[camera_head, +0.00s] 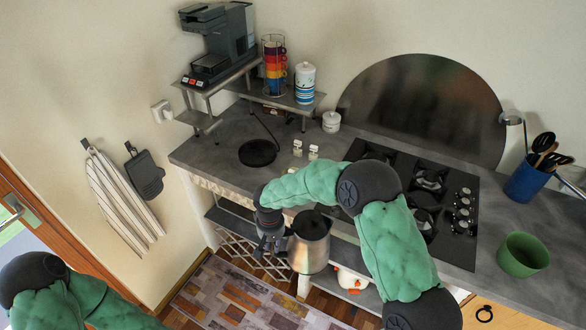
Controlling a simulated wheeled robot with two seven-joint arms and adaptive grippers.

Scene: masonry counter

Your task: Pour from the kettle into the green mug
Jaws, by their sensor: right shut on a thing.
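The kettle (309,246) is a silver metal vessel with a dark lid. It hangs upright in front of the counter's front edge, off the surface. My right gripper (274,232) is at the kettle's left side and is shut on it; the handle is mostly hidden by the gripper. The green mug (522,255) stands on the counter at the far right, well apart from the kettle. Its inside shows no clear contents. My left arm shows at the bottom left, but its gripper is out of view.
A black gas hob (428,182) lies between kettle and mug. A blue utensil holder (525,182) stands behind the mug. A round black kettle base (257,153), small shakers (313,152) and a white lidded pot (331,122) are on the left counter. A raised shelf (300,105) holds stacked cups.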

